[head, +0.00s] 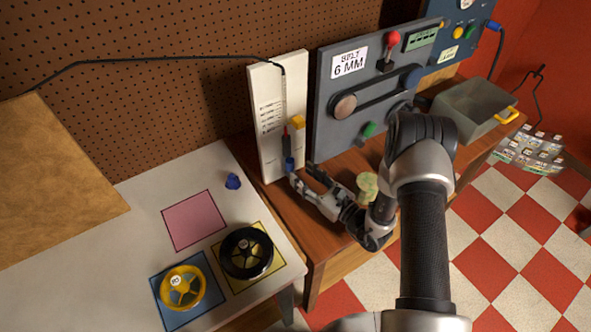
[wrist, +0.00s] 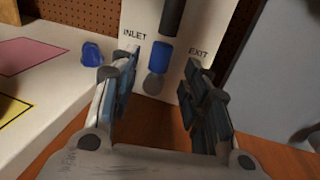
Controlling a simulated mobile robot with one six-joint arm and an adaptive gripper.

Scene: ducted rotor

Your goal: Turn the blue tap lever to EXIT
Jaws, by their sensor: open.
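The blue tap lever (wrist: 158,55) is on the white panel (wrist: 188,20), below a dark tube, with a grey rounded part beneath it. It hangs roughly straight down between the INLET label on the left and the EXIT label on the right. In the head view the blue tap (head: 290,163) is low on the tall white panel (head: 265,130). My gripper (wrist: 163,78) is open and empty, facing the panel, with one finger on each side of the lever in the wrist view. I cannot tell whether either finger touches it.
A small blue piece (head: 233,181) lies on the white table (head: 140,205) at left, near a black wheel (head: 246,252) and a yellow wheel (head: 183,288). A grey belt board (head: 330,110) stands right of the panel. A pale green cylinder (head: 367,185) is near my arm.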

